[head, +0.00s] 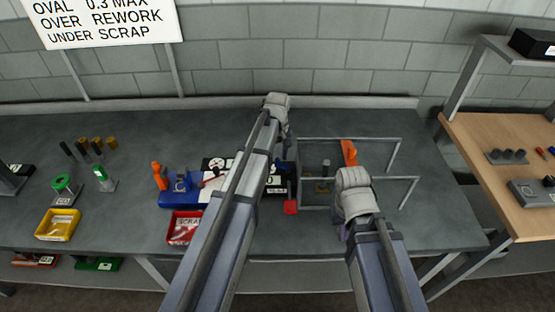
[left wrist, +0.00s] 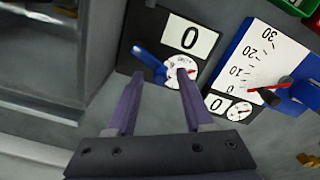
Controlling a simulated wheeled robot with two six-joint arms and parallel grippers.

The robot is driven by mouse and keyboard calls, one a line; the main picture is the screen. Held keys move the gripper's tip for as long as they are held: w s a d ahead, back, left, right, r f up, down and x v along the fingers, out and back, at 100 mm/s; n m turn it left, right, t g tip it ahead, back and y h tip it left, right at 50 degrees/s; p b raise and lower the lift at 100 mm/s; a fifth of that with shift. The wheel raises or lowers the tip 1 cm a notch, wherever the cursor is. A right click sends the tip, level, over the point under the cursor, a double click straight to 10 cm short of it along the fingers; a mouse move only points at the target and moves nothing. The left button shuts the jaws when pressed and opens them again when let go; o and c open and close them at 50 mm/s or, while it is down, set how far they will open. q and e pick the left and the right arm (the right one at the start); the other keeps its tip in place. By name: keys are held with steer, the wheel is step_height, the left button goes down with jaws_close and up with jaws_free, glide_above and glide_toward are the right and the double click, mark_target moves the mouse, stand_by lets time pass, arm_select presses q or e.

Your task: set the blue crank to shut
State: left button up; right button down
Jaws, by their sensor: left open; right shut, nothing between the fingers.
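The blue crank (left wrist: 148,60) shows in the left wrist view as a blue lever on a black panel (left wrist: 130,70), beside a white round dial (left wrist: 184,72) and a white card reading 0 (left wrist: 188,37). My left gripper (left wrist: 160,75) is open, its two purple fingers apart, with the crank seen between and just beyond the tips. I cannot tell whether they touch it. In the head view my left arm hides the fingers and most of the panel. My right gripper (head: 343,232) is shut and empty, low at the front right of the bench.
A blue block with a 0 to 30 scale (left wrist: 250,55) and red pointer stands beside the panel. A red SCRAP bin (head: 184,227) is at the front. A thin-framed guard (head: 398,160) stands right of the panel. A yellow bin (head: 57,225) stands at left.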

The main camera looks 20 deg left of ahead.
arm_select(q)
steer(key=shift+c, duration=0.4)
jaws_close()
stand_by(0.4)
steer(key=m, duration=0.1)
steer(key=w+m, duration=0.1)
steer(key=m, duration=0.1)
steer(key=shift+w+d, duration=0.1)
steer(key=shift+d, duration=0.05)
steer(key=m, duration=0.2)
steer(key=w+m, duration=0.1)
steer(key=shift+d+m, duration=0.3)
steer(key=shift+m, duration=0.1)
steer(key=m, duration=0.1)
steer(key=w+d+m, duration=0.1)
steer(key=m, duration=0.1)
steer(key=shift+w+d+m, duration=0.1)
steer(key=shift+d+m, duration=0.15)
steer(key=shift+m, duration=0.75)
steer(key=shift+w+d+m, duration=0.1)
steer(key=shift+d+m, duration=0.15)
steer(key=shift+m, duration=0.75)
